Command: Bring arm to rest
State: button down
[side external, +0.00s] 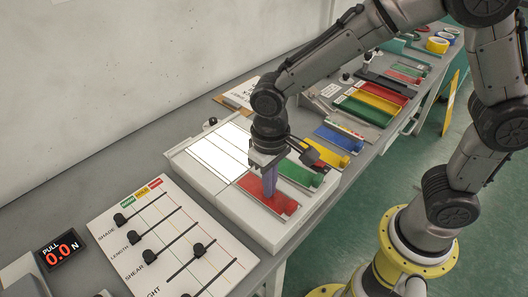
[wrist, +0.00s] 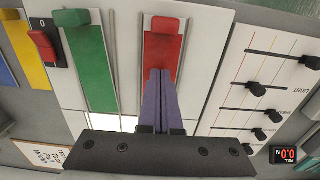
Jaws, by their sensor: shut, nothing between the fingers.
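My gripper (side external: 269,183) points down over the red channel (side external: 268,195) at the near end of the white station (side external: 200,179). Its purple fingers are together with nothing between them. In the wrist view my gripper (wrist: 160,75) shows in the middle, its fingertips overlapping the red channel (wrist: 163,46). Whether the fingertips touch the channel cannot be told.
A slider panel (side external: 170,240) and a display reading 0.0 N (side external: 60,252) lie at the near left. A green channel (side external: 298,173) is beside the red one. Blue, yellow and other coloured trays line the bench farther back. Tape rolls (side external: 438,44) sit at the far end.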

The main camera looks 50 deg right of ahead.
jog(key=d+r+m+t, duration=0.1)
jog(key=d+r, duration=0.3)
jog(key=r, duration=1)
jog(key=s+d+r+m+t, duration=0.1)
jog(key=s+d+r+t, duration=0.3)
jog(key=s+d, duration=0.55)
jog(key=s+f, duration=0.1)
jog(key=s+d+f+n, duration=0.2)
jog(key=s+f, duration=0.1)
jog(key=shift+t, duration=0.3)
